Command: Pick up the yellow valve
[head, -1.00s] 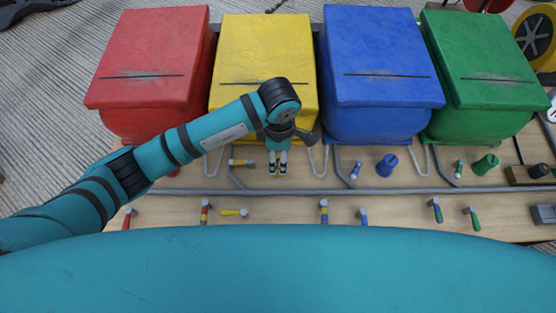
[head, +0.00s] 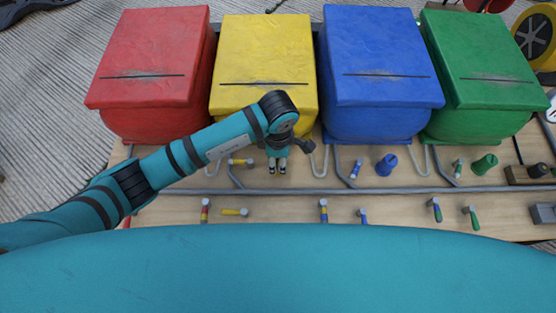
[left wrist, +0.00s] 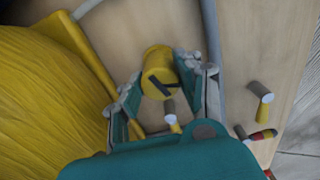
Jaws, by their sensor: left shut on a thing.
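The yellow valve (left wrist: 156,66) is a short yellow cylinder with a dark bar on its end, seen in the left wrist view. My left gripper (left wrist: 160,74) has its two teal fingers on either side of it and is shut on it. In the head view my left gripper (head: 277,169) points down at the board in front of the yellow box (head: 262,65); the yellow valve is hidden there. I cannot tell whether the valve is clear of the board. My right gripper is not in view.
Red (head: 155,60), blue (head: 378,55) and green (head: 480,60) boxes stand beside the yellow one. A blue valve (head: 387,165) and a green valve (head: 485,163) stand at right. A grey pipe (head: 400,190) and several small coloured handles lie along the wooden board.

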